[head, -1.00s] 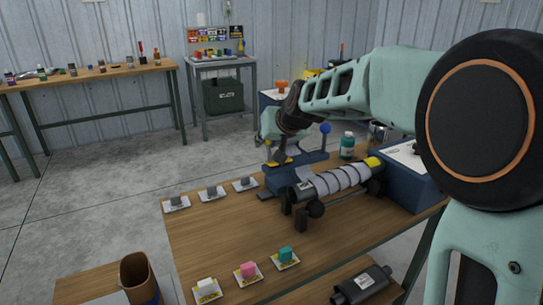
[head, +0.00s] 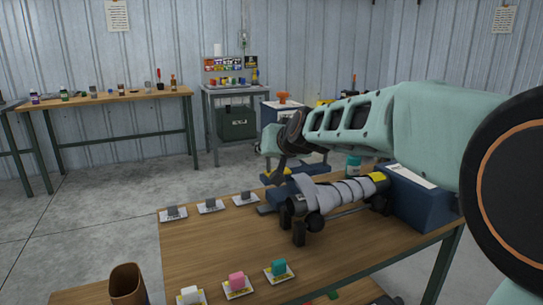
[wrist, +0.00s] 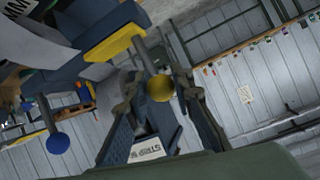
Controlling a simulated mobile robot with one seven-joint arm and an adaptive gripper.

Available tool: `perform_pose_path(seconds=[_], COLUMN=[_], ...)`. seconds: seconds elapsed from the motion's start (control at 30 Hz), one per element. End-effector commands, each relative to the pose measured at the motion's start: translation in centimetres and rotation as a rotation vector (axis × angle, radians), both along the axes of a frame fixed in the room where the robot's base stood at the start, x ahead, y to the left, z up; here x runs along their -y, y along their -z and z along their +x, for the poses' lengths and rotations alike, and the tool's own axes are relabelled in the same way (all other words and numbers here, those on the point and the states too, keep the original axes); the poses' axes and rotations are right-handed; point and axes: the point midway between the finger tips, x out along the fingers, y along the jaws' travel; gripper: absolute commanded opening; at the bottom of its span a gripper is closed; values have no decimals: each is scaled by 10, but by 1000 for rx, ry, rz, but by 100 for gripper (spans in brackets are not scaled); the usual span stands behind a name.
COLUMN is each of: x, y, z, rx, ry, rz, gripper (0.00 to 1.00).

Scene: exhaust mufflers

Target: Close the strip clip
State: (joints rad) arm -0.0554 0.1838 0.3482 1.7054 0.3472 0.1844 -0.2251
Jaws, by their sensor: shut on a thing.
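The strip clip is a blue device (head: 310,168) with a yellow bar on the workbench, behind the wrapped muffler. In the wrist view its yellow bar (wrist: 115,42) carries a rod ending in a yellow ball knob (wrist: 160,88). My gripper (wrist: 160,92) has its fingers on either side of this knob and is shut on it; the exact contact is hard to see. In the head view my gripper (head: 278,172) is small and dark, over the device. My arm hides part of the device there. A blue ball (wrist: 58,145) on another rod stands apart at lower left.
The silver wrapped muffler (head: 345,191) lies in front of the device on the wooden bench (head: 215,250). A blue box (head: 420,205) stands at its right. Small cards with blocks, including a pink block (head: 236,279), line the bench's left and front. The bench's left middle is clear.

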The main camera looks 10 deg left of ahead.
Motion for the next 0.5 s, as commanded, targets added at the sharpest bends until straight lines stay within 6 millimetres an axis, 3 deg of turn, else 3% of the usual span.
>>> perform_pose_path(seconds=[0.47,0.5], x=[-1,-1], y=[0,0], z=[0,0], rx=[4,4], ry=[1,1], rz=[3,3], gripper=[0,23])
